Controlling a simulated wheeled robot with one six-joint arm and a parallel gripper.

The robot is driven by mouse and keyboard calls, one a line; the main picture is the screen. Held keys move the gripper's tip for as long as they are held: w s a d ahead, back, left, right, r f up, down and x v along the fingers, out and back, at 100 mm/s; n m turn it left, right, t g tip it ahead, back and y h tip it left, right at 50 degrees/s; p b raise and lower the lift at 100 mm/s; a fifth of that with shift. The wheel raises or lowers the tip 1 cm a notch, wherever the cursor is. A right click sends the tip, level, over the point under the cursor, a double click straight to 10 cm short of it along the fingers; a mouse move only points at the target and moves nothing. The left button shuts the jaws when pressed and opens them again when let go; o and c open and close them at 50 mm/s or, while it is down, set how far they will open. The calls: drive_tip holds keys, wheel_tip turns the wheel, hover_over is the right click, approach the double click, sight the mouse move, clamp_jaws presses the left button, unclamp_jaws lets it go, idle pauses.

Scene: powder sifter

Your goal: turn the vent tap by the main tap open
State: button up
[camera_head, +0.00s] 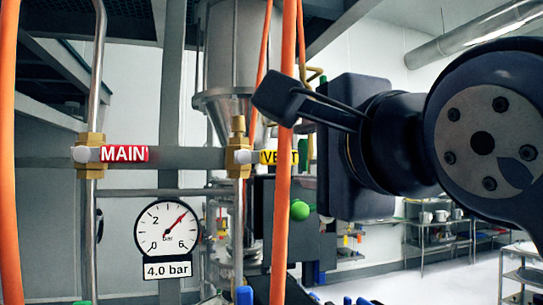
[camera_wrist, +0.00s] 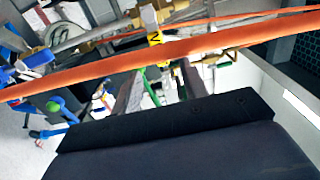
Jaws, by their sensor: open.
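The vent tap (camera_head: 238,158) is a brass body on a vertical pipe. Its yellow handle (camera_head: 270,157), lettered VENT, points right, across the pipe, and an orange hose partly covers it. The yellow handle also shows in the wrist view (camera_wrist: 155,38), just beyond the hose. The main tap (camera_head: 90,155) stands to the left, with its red MAIN handle (camera_head: 125,154) also pointing right across its pipe. My gripper (camera_head: 285,98) is open and empty, above and right of the vent handle in the head view, apparently apart from it. The far finger is mostly hidden.
An orange hose (camera_head: 280,225) hangs in front of the vent handle and crosses the wrist view (camera_wrist: 190,48) before my gripper. Another hose (camera_head: 8,150) hangs at far left. A gauge (camera_head: 167,227) above a 4.0 bar plate reads about 4. A green ball (camera_head: 299,210) sits below the vent handle.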

sight(283, 158)
drive_tip(key=p+x, duration=0.3)
drive_tip(key=x, duration=0.6)
drive_tip(key=shift+w+f, duration=0.1)
drive_tip(key=shift+w, duration=0.05)
clamp_jaws()
idle(0.3)
